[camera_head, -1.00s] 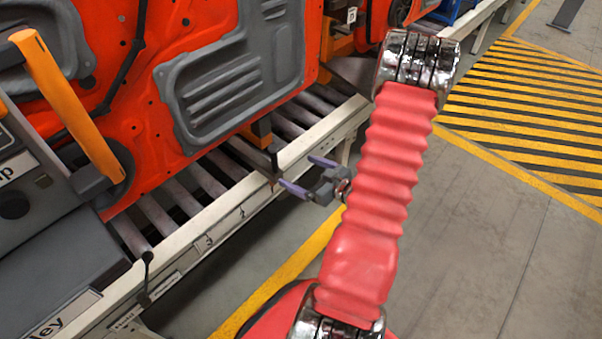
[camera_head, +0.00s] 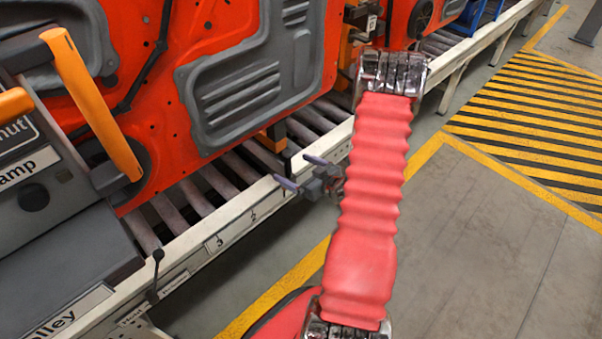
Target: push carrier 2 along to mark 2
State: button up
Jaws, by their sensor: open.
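A red-orange door panel (camera_head: 235,35) with grey inserts stands over the roller line on an orange carrier frame. A dark-ended orange bracket (camera_head: 274,138) shows at its lower edge; I cannot read which carrier number this is. A small tag (camera_head: 371,24) on an orange post farther along is too small to read. Mark 2 (camera_head: 253,217) is a small label on the pale front rail, just right of mark 3 (camera_head: 219,242). My gripper (camera_head: 302,172) is open and empty at the rail's front edge, below and right of the bracket. Contact cannot be told; my red arm hides part of the rail.
A grey clamp trolley (camera_head: 75,220) with orange handles (camera_head: 92,105) stands at the left. Rollers (camera_head: 215,180) show under the door. Open grey floor (camera_head: 470,240) lies right, with a yellow-black striped area (camera_head: 530,110). A lever (camera_head: 156,272) juts from the rail.

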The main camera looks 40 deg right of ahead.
aim_at(290, 167)
jog(key=shift+x, duration=1.7)
jog(key=shift+c, duration=0.5)
jog(key=c, duration=2.2)
jog(key=shift+a, duration=0.1)
jog(key=shift+a, duration=0.1)
jog(key=shift+a, duration=1.3)
